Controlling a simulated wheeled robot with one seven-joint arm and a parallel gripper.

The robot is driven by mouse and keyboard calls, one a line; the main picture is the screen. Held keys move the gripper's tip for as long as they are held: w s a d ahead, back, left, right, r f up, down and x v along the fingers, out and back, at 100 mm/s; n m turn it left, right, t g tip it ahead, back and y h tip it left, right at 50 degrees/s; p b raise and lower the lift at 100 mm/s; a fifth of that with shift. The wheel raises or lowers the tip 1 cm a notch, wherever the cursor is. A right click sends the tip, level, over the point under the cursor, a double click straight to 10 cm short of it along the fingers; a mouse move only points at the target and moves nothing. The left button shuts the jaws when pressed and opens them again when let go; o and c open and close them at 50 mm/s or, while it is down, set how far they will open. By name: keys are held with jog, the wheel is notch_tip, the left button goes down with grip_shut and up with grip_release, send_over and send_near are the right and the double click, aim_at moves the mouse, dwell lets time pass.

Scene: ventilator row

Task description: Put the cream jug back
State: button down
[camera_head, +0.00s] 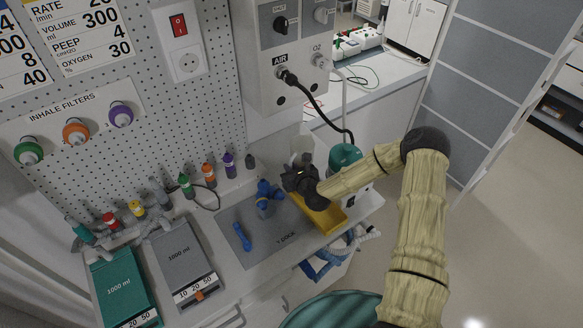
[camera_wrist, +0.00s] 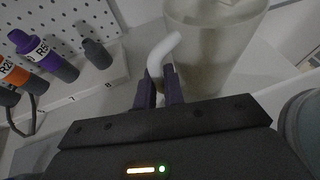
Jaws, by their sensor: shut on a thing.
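The cream jug (camera_wrist: 215,50) is a pale, slightly see-through vessel with a white curved handle. It fills the upper middle of the wrist view. My gripper (camera_wrist: 160,85) is shut on the handle, with one dark finger on each side of it. In the head view the jug (camera_head: 301,146) shows just behind my gripper (camera_head: 298,175), near the back of the counter below the AIR outlet. The jug looks upright. Its base is hidden, so I cannot tell whether it touches the surface.
A teal-topped canister (camera_head: 346,157) stands close right of the jug. A yellow tray (camera_head: 328,216) lies below my wrist. Blue parts lie on the grey dock mat (camera_head: 276,243). Several coloured, labelled connectors, including a purple one (camera_wrist: 50,60), stand in a row to the left. A black hose (camera_head: 325,112) hangs behind.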

jog(key=shift+f, duration=0.15)
jog(key=c, duration=1.5)
grip_release()
jog(key=shift+s+a, duration=0.1)
jog(key=shift+r, duration=0.25)
jog(key=shift+s+d, duration=0.15)
jog(key=shift+d, duration=0.05)
jog(key=b+v, duration=0.2)
jog(key=v, duration=0.9)
jog(key=shift+s+r, duration=0.15)
